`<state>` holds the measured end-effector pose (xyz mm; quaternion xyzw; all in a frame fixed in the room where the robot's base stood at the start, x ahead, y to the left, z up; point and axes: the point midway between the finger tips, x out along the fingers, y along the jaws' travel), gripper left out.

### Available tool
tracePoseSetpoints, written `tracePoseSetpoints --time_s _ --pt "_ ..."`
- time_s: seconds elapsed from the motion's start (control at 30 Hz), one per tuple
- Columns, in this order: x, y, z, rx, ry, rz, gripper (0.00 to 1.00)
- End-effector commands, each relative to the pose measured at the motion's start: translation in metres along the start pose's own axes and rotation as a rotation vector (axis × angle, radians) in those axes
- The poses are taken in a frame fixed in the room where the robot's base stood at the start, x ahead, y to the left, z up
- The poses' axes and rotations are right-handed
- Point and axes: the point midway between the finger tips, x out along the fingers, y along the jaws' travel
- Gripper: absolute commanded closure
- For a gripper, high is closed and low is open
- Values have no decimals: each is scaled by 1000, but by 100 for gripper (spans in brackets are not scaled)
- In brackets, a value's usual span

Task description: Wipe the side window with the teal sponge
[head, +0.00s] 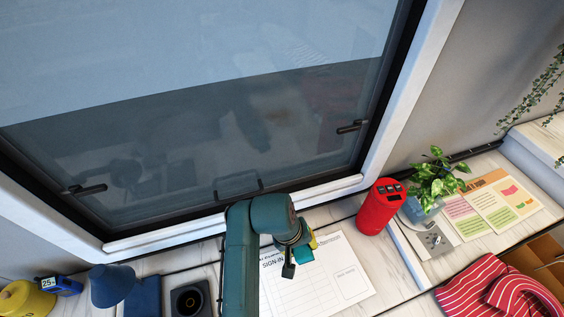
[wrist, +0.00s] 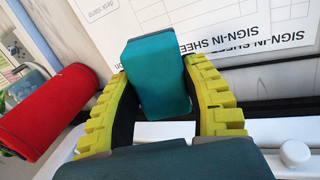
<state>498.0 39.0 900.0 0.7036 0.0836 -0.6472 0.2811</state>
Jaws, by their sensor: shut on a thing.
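The teal sponge (wrist: 157,75) is a small block between the two yellow fingers of my gripper (wrist: 160,95) in the wrist view. The fingers are shut on its sides. In the head view my gripper (head: 300,254) is just below the window frame, over the sign-in sheet, and only a small part of the sponge shows there. The side window (head: 200,130) fills the upper left of the head view, dark grey in its lower part and pale blue above. The sponge appears apart from the glass.
A sign-in sheet (head: 340,280) lies on the counter. A red cylinder (head: 379,207) stands right of my gripper, with a potted plant (head: 436,180) beyond. A blue lamp-like cone (head: 112,285) and a tape measure (head: 62,286) sit left. Dark latches (head: 352,127) stick out from the window.

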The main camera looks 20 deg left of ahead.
Motion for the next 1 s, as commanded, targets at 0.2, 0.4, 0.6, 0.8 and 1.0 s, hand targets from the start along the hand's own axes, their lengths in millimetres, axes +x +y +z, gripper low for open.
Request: tracePoseSetpoints --time_s 0.2,0.4,0.6,0.8,1.0 --pt "-34 6 -45 -402 185 266 82" --pt "-83 16 -76 -757 499 535 82" --pt "-155 26 -98 -1014 955 778 82" --pt "-236 24 -97 -1070 1318 926 82" --pt "-274 21 -92 -1050 1408 961 82"
